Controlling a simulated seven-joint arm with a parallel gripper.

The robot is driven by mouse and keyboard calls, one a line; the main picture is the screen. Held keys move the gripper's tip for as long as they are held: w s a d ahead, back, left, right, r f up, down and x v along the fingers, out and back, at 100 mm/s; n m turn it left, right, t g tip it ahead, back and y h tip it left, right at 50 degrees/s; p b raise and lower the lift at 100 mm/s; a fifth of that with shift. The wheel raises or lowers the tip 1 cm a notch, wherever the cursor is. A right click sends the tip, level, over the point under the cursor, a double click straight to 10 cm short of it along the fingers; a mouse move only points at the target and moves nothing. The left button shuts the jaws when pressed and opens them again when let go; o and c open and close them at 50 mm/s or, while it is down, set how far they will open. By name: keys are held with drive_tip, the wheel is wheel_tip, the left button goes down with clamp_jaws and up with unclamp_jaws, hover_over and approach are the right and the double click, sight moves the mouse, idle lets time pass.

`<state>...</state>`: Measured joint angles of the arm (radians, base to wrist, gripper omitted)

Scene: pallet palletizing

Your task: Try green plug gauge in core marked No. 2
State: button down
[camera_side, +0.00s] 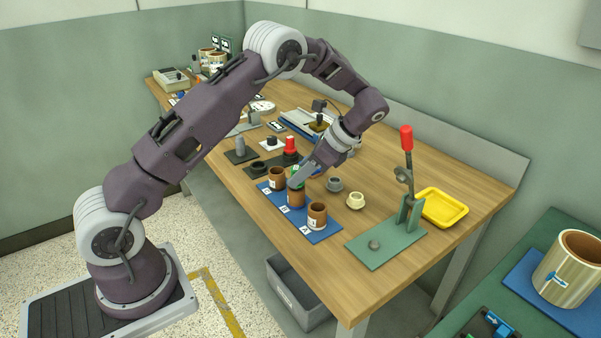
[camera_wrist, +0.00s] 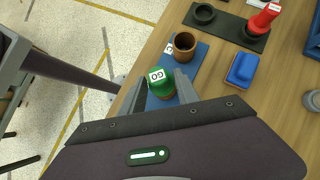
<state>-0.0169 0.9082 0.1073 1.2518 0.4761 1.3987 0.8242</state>
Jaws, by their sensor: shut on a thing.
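My gripper (camera_side: 297,182) is shut on the green plug gauge (camera_wrist: 161,82), whose white top label reads GO in the wrist view. The gauge is between the two fingers, over the middle of the blue board (camera_side: 324,234). Three brown cores stand on this board: a far one (camera_side: 277,179), a middle one (camera_side: 296,199) and a near one (camera_side: 317,214). The fingertips are at the top of the middle core. The gauge's lower end is hidden, so I cannot tell whether it is inside the core.
A red gauge (camera_side: 291,145) stands on a dark holder (camera_wrist: 228,27) behind the board. A blue block (camera_wrist: 242,69) and grey and cream rings (camera_side: 356,200) lie to the right. A green lever press (camera_side: 385,244) and yellow tray (camera_side: 441,206) stand further right.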

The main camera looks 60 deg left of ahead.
idle(0.3)
drive_tip(key=shift+r, duration=3.55)
